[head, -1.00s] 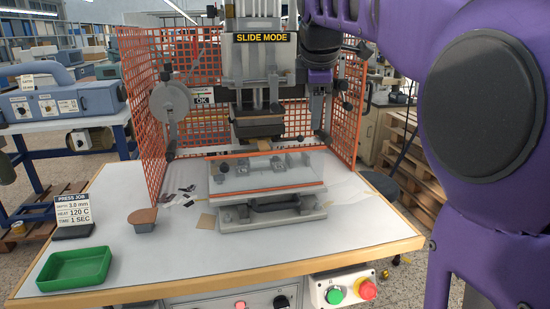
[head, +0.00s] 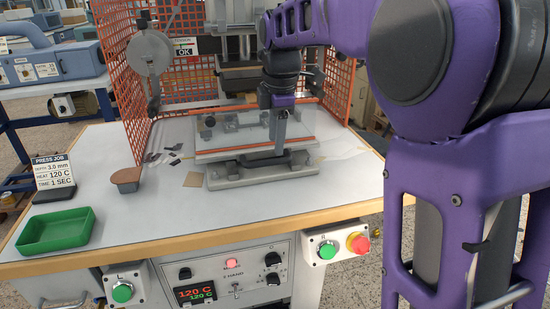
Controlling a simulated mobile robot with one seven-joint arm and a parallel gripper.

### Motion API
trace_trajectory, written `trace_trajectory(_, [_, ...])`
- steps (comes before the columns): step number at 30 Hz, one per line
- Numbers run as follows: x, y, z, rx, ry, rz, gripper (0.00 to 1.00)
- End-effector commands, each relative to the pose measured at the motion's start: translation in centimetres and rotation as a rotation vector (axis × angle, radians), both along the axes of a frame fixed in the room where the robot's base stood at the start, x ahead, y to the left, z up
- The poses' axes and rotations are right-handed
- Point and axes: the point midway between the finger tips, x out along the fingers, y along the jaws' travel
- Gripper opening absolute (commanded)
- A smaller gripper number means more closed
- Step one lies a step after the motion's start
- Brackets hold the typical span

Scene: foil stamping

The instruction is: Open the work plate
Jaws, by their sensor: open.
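The work plate (head: 215,146) is a light, flat plate with orange strips along its edges and small clamps on it. It sits on a grey base (head: 222,181) under the press head, in the middle of the table. My gripper (head: 279,150) is open and points down at the plate's front edge, right of its middle. It covers part of the front edge. I cannot tell whether the fingers touch the plate or stand around its dark front handle, which is mostly hidden.
An orange mesh guard (head: 122,95) stands left of and behind the press. A green tray (head: 57,231), a job sign (head: 53,172) and a brown-topped block (head: 127,179) are at the left. Button boxes (head: 338,245) and a control panel (head: 232,272) are on the table's front.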

Motion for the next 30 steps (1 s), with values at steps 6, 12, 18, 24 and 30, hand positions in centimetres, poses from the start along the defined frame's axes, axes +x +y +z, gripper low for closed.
trace_trajectory(6, [0.6,0.2,-3.7,0.000,0.002,0.000,0.50])
trace_trajectory(12, [0.9,0.2,-5.0,0.000,0.001,0.000,0.50])
trace_trajectory(18, [0.9,0.2,-5.1,0.000,0.000,0.000,0.50])
trace_trajectory(24, [0.9,0.2,-5.0,0.000,0.000,0.000,0.28])
trace_trajectory(30, [0.9,0.2,-5.0,0.000,0.000,0.000,0.00])
